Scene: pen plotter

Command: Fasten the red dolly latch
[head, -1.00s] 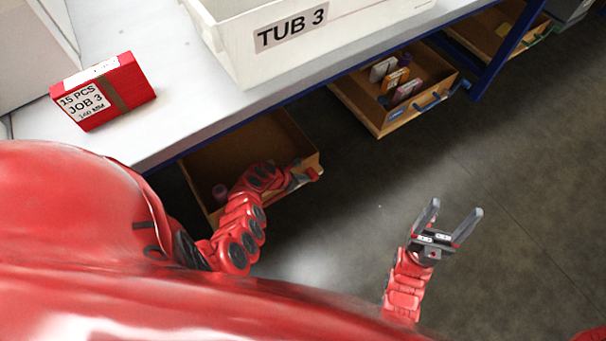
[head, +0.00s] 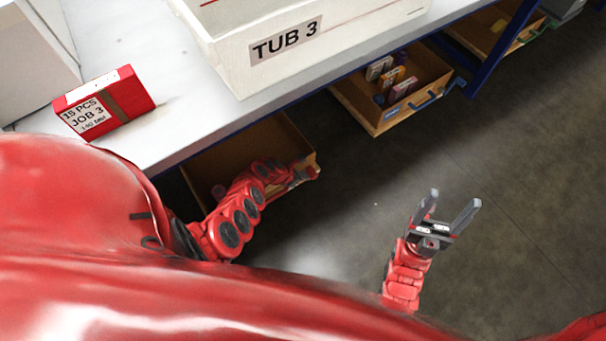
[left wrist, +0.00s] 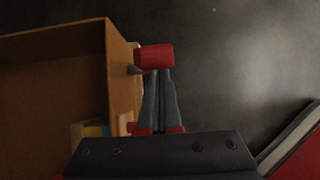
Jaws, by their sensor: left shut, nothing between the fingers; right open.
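No red dolly latch can be made out for certain in either view. My left gripper (head: 300,176) is low under the bench, at the front of a pulled-out brown drawer (head: 287,130). In the left wrist view its fingers (left wrist: 160,85) are shut with nothing between them. Their tips are at a red handle (left wrist: 154,57) on the outside of the drawer's front (left wrist: 122,75); I cannot tell whether they touch it. My right gripper (head: 455,198) is open and empty above the floor, away from the bench.
A white tub (head: 240,75) marked TUB 3 and a red box (head: 130,95) marked JOB 3 stand on the bench (head: 180,110). Another open drawer (head: 375,120) with a blue handle holds several small boxes. The floor (head: 520,170) at right is clear.

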